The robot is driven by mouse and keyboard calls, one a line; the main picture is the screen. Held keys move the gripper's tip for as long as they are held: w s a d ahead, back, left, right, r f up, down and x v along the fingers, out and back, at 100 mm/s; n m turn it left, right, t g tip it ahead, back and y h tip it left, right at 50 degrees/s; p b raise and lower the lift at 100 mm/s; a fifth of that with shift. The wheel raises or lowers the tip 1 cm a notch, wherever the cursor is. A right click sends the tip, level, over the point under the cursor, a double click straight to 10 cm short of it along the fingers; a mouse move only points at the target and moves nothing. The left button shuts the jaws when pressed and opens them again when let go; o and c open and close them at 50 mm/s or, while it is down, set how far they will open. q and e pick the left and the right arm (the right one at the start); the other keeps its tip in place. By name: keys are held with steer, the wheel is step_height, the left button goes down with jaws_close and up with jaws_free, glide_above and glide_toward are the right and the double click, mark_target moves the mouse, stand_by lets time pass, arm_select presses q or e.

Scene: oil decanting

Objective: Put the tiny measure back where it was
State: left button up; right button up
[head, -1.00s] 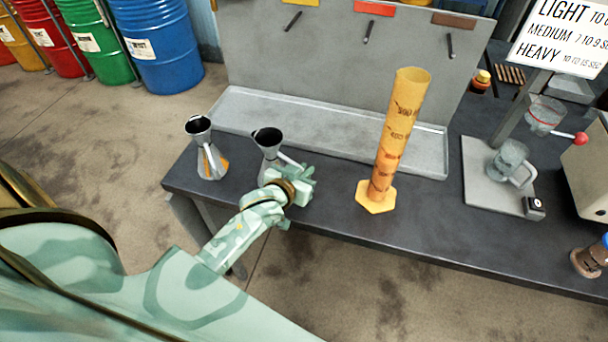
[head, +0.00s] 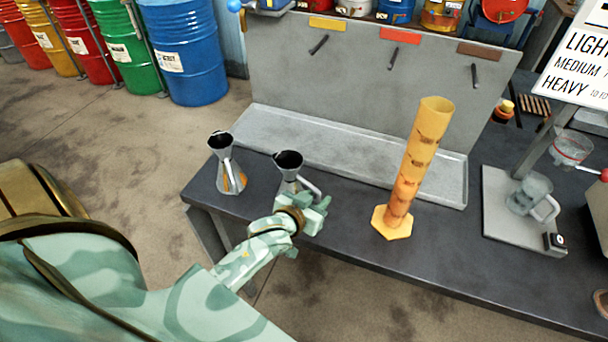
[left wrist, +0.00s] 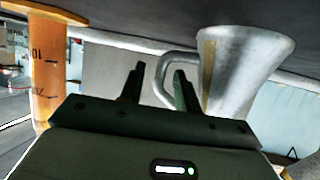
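Two small grey metal measures with flared mouths stand upright on the dark bench; the left one (head: 229,172) has an orange-brown streak. The other measure (head: 289,163) stands beside my left gripper (head: 314,208). I cannot tell by size which one the task calls tiny. In the left wrist view, which is upside down, the measure (left wrist: 238,70) has its wide base against the bench. My left gripper's fingers (left wrist: 158,78) are apart, with part of its handle loop between them, closer to the right finger. My right gripper is out of view.
A tall yellow graduated cylinder (head: 408,180) with a hexagonal foot stands to the right on the bench; it also shows in the left wrist view (left wrist: 48,70). Behind lies a long grey tray (head: 290,132) below a panel. A stand with a glass jug (head: 530,194) is further right.

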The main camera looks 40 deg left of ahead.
arm_select(q)
steer(key=p+v, duration=0.1)
steer(key=v, duration=0.8)
steer(key=shift+s, duration=0.15)
steer(key=shift+d, duration=0.1)
